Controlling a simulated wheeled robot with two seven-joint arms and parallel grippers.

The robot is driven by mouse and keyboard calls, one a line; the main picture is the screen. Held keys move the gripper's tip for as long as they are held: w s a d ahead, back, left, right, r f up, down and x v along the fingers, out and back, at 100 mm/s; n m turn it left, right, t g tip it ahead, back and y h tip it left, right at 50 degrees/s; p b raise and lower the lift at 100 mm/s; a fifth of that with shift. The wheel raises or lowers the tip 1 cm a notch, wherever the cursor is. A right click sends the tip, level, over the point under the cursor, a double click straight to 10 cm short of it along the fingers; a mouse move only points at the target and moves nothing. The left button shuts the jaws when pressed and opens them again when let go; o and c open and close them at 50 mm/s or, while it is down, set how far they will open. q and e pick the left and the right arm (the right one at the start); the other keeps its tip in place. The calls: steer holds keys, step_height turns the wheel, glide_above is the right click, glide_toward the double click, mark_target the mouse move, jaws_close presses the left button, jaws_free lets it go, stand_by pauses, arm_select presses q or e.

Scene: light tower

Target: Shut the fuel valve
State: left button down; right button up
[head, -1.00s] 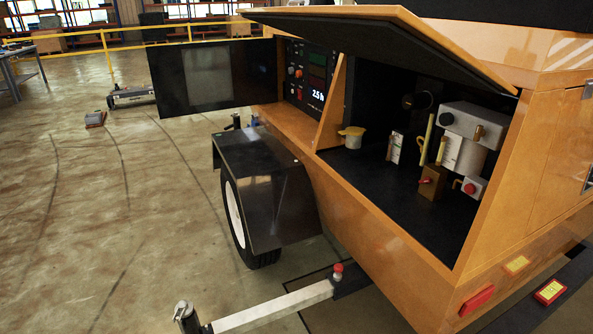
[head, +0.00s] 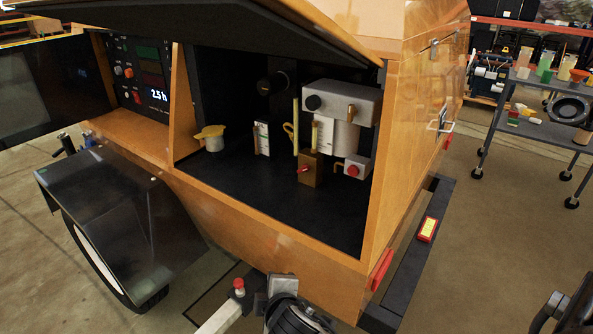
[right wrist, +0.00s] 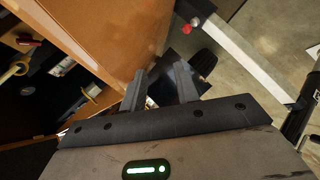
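The fuel valve appears to be the brass block with a red handle (head: 304,169) on the floor of the open orange compartment. A yellow-topped rod stands just behind the block. Which way the handle is turned is too small to tell. In the right wrist view my right gripper (right wrist: 160,85) has its two dark fingers apart with nothing between them. It is outside the compartment, which lies to the left in that view. A dark and silver arm part shows at the bottom of the head view. My left gripper is not in view.
Beside the valve are a grey housing (head: 341,100), a red button box (head: 353,168), a white gauge card (head: 262,138) and a yellow-capped filler (head: 209,138). The raised lid (head: 230,28) overhangs the opening. A tow-bar leg (head: 222,316) stands below. A cart (head: 540,132) stands right.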

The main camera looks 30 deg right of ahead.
steer(key=w+d+r+n+h, duration=0.3)
steer(key=w+d+r+h, duration=0.2)
steer(key=w+r, duration=0.25)
steer(key=h, duration=0.4)
glide_toward(303, 170)
steer(key=b+x, duration=0.1)
steer(key=x, duration=0.6)
steer(key=shift+w+d+f, duration=0.15)
steer(key=shift+w+d, duration=0.1)
jaws_close()
